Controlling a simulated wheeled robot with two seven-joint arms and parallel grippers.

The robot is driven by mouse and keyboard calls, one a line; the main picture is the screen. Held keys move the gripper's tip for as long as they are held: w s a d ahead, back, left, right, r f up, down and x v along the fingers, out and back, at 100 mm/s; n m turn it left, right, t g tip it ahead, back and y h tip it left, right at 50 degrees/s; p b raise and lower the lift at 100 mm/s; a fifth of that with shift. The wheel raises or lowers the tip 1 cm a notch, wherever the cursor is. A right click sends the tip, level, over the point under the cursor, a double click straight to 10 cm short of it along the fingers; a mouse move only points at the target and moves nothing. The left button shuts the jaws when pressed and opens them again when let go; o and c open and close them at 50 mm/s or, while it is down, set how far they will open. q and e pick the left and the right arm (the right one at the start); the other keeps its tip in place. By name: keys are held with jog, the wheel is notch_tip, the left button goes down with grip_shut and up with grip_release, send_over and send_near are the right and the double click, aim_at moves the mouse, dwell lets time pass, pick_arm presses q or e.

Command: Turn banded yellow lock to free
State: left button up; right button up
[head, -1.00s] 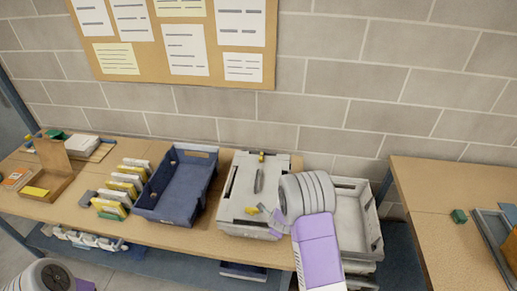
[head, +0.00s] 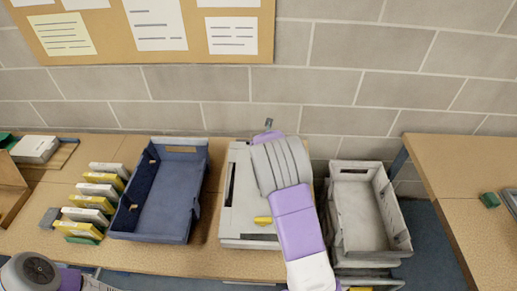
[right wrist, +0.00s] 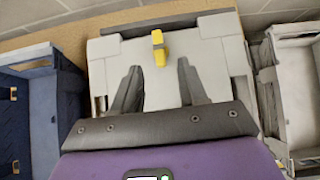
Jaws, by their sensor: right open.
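A pale grey case (head: 240,235) lies on the bench, partly covered by my right arm in the head view. In the right wrist view a yellow lock (right wrist: 158,47) with a dark band across it stands near the case's far edge. It is hidden behind my arm in the head view. Another yellow piece (head: 263,220) shows at the case's near side. My right gripper (right wrist: 159,66) is open and empty over the case. Its dark fingers point toward the banded lock, which appears just beyond and between their tips.
A blue crate (head: 114,219) stands left of the case and a grey crate (head: 400,232) stands right of it. Yellow and white packs (head: 93,204) line up further left. A block wall with a pinboard (head: 105,37) stands behind. Another bench (head: 470,160) is at right.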

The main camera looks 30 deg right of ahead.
jog(key=shift+w+f, duration=0.5)
jog(key=shift+f, duration=0.05)
jog(key=shift+w+d+f+b, duration=0.3)
jog(key=shift+d+f, duration=0.1)
jog(key=shift+f, duration=0.1)
jog(key=shift+x, duration=2.7)
jog(key=shift+w, duration=0.1)
grip_shut()
jog(key=shift+b, duration=0.3)
